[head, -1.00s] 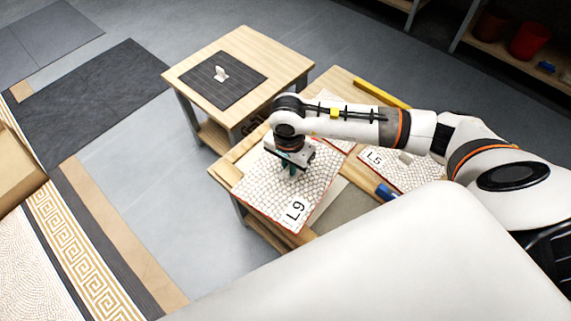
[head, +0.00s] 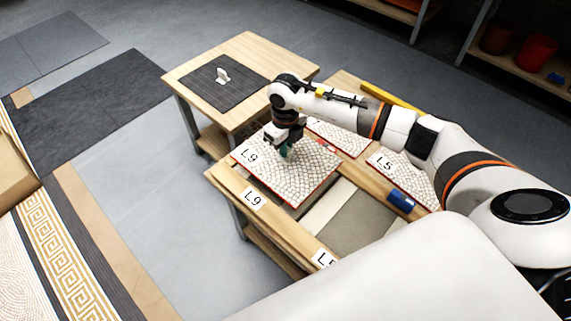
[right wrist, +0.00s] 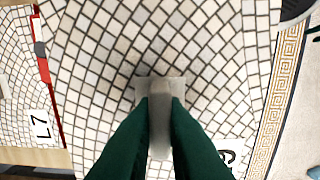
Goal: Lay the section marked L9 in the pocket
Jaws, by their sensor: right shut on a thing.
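The section marked L9 (head: 305,172) is a white mosaic panel with red edges. It is over the wooden bench, with its label at its left corner. My right gripper (head: 287,152) is over the panel and shut on its pale upright grip. In the right wrist view the green fingers (right wrist: 160,125) close on both sides of this grip (right wrist: 159,112). A dark strip shows under the panel's near edge; I cannot tell whether the panel touches the bench. A second L9 label (head: 253,197) is on the bench's near rail. My left gripper is not in view.
A panel marked L5 (head: 405,178) lies right on the bench, and one marked L7 (right wrist: 25,95) lies close beside the held panel. A blue object (head: 401,201) and a bare grey area (head: 355,222) are nearby. A small table (head: 285,62) with a dark mat stands behind.

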